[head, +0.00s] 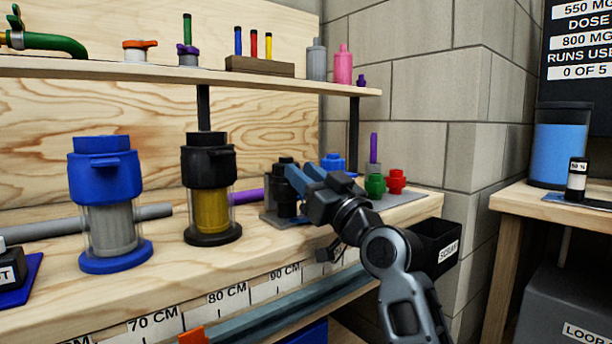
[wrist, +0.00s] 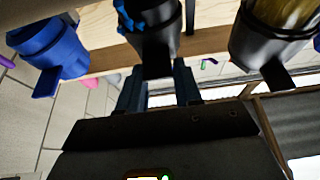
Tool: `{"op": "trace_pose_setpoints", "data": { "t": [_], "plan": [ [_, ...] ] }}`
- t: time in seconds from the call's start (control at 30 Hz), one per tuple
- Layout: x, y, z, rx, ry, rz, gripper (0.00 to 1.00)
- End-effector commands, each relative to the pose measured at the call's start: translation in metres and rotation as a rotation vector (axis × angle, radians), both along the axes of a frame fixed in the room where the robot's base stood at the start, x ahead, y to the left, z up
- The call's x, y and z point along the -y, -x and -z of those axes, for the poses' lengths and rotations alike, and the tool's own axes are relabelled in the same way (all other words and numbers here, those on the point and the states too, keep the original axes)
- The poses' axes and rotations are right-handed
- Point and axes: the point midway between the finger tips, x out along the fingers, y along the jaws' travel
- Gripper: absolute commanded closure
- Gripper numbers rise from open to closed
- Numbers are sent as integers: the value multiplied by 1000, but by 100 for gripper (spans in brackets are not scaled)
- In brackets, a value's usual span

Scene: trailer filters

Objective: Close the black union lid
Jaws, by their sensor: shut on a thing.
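The black union (head: 285,204) stands on a grey mat on the bench, partly hidden behind my gripper. Its dark cap shows at the top. My gripper (head: 297,172) reaches in from the right at the height of its upper part. In the wrist view, the black union (wrist: 153,22) is at the top centre, and its black tab (wrist: 157,62) lies between the two fingers of my gripper (wrist: 158,78). The fingers are shut on this tab. I cannot tell whether the lid is fully seated.
A black filter housing (head: 208,166) with a yellow cartridge and a blue one (head: 105,180) stand to the left. A blue union (head: 333,162) is behind my gripper. Green (head: 375,184) and red (head: 396,180) fittings stand to the right. A shelf (head: 180,70) runs above.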

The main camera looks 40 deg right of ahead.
Motion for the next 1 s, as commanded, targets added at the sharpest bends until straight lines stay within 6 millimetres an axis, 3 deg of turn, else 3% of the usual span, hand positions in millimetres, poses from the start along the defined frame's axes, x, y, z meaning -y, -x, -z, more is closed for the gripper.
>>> {"op": "trace_pose_setpoints", "data": {
  "t": [0.07,0.1,0.3,0.67,1.0],
  "plan": [
    [1,0,3,-6,-1,1,100],
    [1,0,3,-7,-1,1,63],
    [0,-1,2,-5,-1,0,45],
    [1,7,5,-5,-1,1,45],
    [3,54,26,-6,-2,2,45]
  ]
}}
